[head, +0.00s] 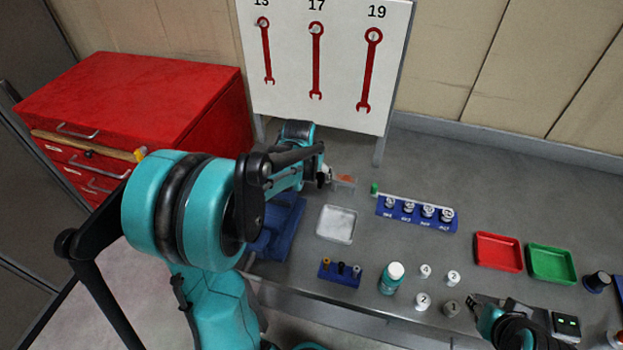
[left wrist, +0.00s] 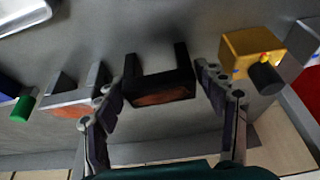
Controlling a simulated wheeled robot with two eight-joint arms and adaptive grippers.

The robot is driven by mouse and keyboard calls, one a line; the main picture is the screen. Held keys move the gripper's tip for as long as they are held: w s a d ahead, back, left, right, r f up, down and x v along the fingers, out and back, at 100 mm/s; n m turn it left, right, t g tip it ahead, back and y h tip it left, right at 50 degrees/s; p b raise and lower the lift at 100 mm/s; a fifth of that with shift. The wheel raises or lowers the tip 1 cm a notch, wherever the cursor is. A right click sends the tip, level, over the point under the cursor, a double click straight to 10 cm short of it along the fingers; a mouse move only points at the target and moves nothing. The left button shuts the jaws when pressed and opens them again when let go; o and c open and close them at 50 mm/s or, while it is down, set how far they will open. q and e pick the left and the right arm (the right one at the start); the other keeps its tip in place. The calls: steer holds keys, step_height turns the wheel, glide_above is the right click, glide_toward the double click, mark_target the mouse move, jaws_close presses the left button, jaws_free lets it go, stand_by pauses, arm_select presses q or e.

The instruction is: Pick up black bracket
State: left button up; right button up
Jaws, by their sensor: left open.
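The black bracket (left wrist: 160,90) is a U-shaped piece with two upright prongs and a brownish face, standing on the grey bench in the left wrist view. My left gripper (left wrist: 160,92) is open, with one finger on each side of the bracket and a small gap at both sides. In the head view my left gripper (head: 325,177) is low at the back of the bench, and my arm hides the black bracket. My right gripper (head: 484,303) is at the lower right over the bench front; its jaw opening is unclear.
A green-capped item (left wrist: 22,108) is beyond the grey one. A silver tray (head: 337,224), blue socket rack (head: 418,213) and red tray (head: 498,252) are on the bench.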

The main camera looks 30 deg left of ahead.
arm_select(q)
steer(key=c, duration=1.3)
steer(key=shift+r, duration=0.1)
